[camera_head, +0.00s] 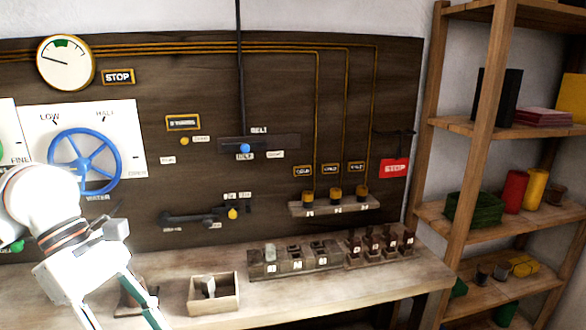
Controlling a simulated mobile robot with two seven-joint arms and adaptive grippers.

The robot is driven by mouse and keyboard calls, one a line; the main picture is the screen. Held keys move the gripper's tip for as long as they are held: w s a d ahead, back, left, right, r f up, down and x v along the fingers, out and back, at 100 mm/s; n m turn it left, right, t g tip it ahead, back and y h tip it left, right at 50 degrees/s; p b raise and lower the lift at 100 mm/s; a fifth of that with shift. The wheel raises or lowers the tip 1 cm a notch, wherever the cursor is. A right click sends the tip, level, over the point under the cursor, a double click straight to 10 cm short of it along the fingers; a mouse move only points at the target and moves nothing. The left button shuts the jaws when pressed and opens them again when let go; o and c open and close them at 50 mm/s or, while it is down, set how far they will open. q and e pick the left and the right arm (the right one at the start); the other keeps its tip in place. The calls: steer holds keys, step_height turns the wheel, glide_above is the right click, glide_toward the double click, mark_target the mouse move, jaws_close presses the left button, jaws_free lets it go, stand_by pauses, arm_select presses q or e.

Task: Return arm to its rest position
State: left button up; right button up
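My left arm (75,255) comes in from the left edge, in front of the panel and the bench. It is white with dark and copper-coloured rings. Its lower end, with a teal strip (143,300), hangs over the left part of the bench and runs out at the bottom edge. The fingertips are not shown, so I cannot tell whether the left gripper is open or shut. I see nothing held. My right arm and gripper are not in view.
A blue handwheel (86,161) sits just behind my arm, on a dark wall panel (350,110). On the bench (270,305) stand an open wooden box (228,302) and several small holders (272,268). A wooden shelf unit (462,160) is at right. The bench front is mostly clear.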

arm_select(q)
steer(key=s+d+n+g+h, duration=0.2)
steer(key=d+h, duration=0.4)
steer(key=d, duration=0.6)
steer(key=w+d+r+n+t+h, duration=0.3)
steer(key=w+d+n+t+h, duration=0.35)
steer(key=n+h, duration=0.5)
steer(key=w+a+f+n+t+y, duration=0.3)
steer(key=w+f+n+t+y, duration=0.25)
steer(key=n, duration=0.55)
steer(key=w+a+f+n+t+y, duration=0.2)
steer(key=a+f+n+t+y, duration=0.15)
steer(key=f+n+t, duration=0.65)
steer(key=a+f+n+g+y, duration=0.1)
steer(key=a+f+n+y, duration=0.3)
steer(key=f+n+y, duration=0.4)
steer(key=s+a+f+n+g+y, duration=0.2)
steer(key=s+f+n, duration=0.3)
steer(key=f, duration=0.5)
steer(key=s+a+f+n+g+y, duration=0.2)
steer(key=s+a+f+n+g, duration=0.1)
steer(key=s+f, duration=0.6)
steer(key=shift+s+a+f+n+g, duration=0.25)
steer(key=shift+f+n+g, duration=0.25)
steer(key=shift+f+n, duration=0.55)
